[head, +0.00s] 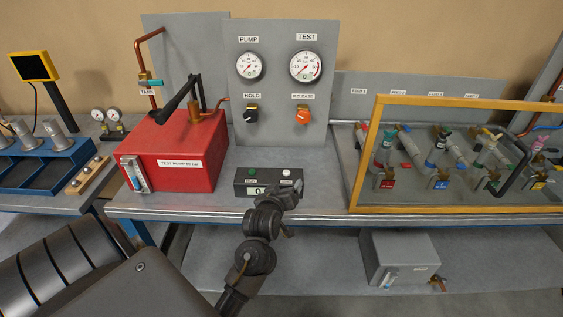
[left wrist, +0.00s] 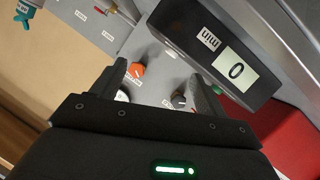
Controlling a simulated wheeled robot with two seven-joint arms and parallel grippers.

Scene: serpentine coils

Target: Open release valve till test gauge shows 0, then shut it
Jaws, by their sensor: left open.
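The orange RELEASE valve knob (head: 303,117) is on the upright grey panel, below the TEST gauge (head: 305,66). The gauge is a white dial with a red mark; its needle is too small to read surely. The black HOLD knob (head: 251,115) is to the left, below the PUMP gauge (head: 249,66). My left gripper (head: 290,192) is in front of the small timer box (head: 268,183), below and apart from the valves. In the left wrist view the fingers (left wrist: 162,88) are open and empty; the orange knob (left wrist: 138,70) and black knob (left wrist: 179,101) show beyond them. My right gripper is out of view.
The red test pump (head: 180,150) with its black lever stands left of the panel. A yellow-framed manifold (head: 455,103) with several small valves is to the right. The timer box's display (left wrist: 236,70) reads 0. Bench space between box and yellow frame is clear.

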